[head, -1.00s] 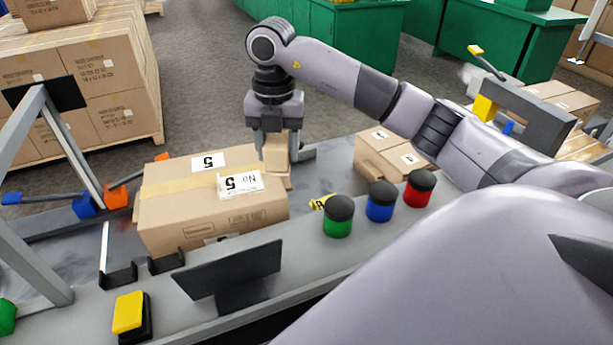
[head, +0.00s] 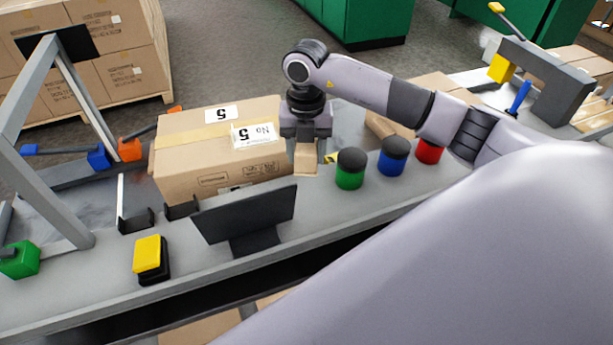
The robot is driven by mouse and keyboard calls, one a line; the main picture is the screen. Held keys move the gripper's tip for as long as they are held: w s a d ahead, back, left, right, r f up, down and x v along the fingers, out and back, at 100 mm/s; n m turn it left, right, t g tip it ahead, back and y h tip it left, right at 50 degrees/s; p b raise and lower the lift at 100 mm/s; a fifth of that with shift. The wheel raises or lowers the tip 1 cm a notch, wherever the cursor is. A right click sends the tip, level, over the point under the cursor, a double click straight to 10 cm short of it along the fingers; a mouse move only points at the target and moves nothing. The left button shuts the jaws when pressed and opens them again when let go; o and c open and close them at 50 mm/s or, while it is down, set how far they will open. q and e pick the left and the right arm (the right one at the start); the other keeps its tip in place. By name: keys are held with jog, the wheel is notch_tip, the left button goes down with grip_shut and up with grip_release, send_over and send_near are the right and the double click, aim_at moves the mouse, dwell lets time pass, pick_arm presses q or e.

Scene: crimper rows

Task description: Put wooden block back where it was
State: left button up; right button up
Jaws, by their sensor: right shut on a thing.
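My right gripper (head: 306,143) points straight down and is shut on a light wooden block (head: 305,158). The block is just right of the large cardboard box (head: 210,150) marked 5, and left of the green button (head: 350,170). Its lower end is close to the grey bench top; I cannot tell whether it touches. The gripper's fingers are partly hidden. My left gripper is out of view.
Blue (head: 393,157) and red (head: 429,150) buttons stand right of the green one. A black plate on a stand (head: 245,215) and a yellow button (head: 149,257) are at the front. Another carton (head: 445,86) lies behind my right arm.

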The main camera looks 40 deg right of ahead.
aim_at(306, 190)
notch_tip(306, 190, down, 8)
jog(key=shift+f, duration=0.2)
dwell(0.3)
jog(key=shift+f, duration=0.15)
jog(key=o, duration=0.9)
jog(key=shift+o, duration=0.2)
